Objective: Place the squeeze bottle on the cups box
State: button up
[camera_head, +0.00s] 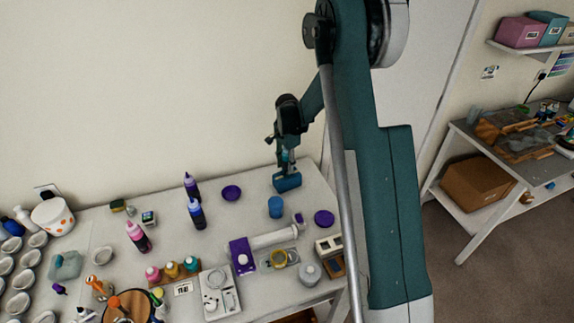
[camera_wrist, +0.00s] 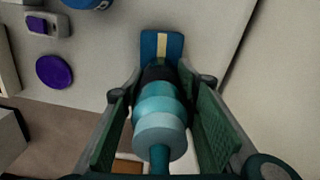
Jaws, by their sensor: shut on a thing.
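My gripper (camera_head: 287,152) is above the far right part of the table. It is shut on the squeeze bottle (camera_wrist: 159,120), which has a pale teal cap and nozzle toward the wrist camera and a dark lower body. The bottle looks roughly upright between the green finger pads. Only a little of it shows in the head view. A blue box (camera_head: 287,183), which looks like the cups box, stands directly below the bottle. In the wrist view this blue box (camera_wrist: 148,46) has a pale yellow stripe, and the bottle hides part of it. I cannot tell whether bottle and box touch.
A blue cylinder (camera_head: 275,207) and a purple disc (camera_head: 324,217) lie in front of the box. The table's right edge is close to the box.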

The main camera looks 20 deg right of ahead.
jog(key=shift+f, duration=0.15)
jog(key=o, duration=1)
jog(key=shift+r, duration=0.2)
jog(key=shift+r+b, duration=0.7)
jog(key=shift+r, duration=5.3)
